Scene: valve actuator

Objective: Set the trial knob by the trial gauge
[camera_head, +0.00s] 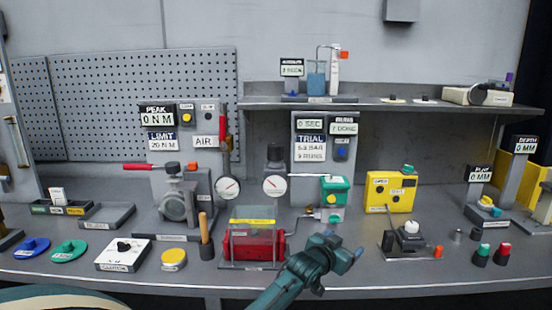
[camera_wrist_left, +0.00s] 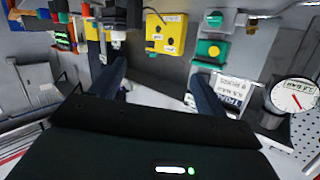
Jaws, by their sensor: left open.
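The TRIAL panel (camera_head: 311,150) stands upright at the middle of the bench with white readout cards. A round white dial gauge (camera_head: 274,186) with a red needle is to its left; a dial also shows at the right of the left wrist view (camera_wrist_left: 295,95). A green box (camera_head: 335,184) with a small round knob-like part is at the panel's lower right. It shows in the left wrist view (camera_wrist_left: 212,52) with a yellow disc. I cannot read which part is the trial knob. My left gripper (camera_head: 345,246) is open and empty, in front of the green box and apart from it. My right gripper is out of view.
A yellow box (camera_head: 390,192) stands right of the green one. A red block under a clear cover (camera_head: 252,244) is left of my gripper. A black fixture with a white knob (camera_head: 411,235) is to the right. A shelf (camera_head: 440,106) overhangs behind.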

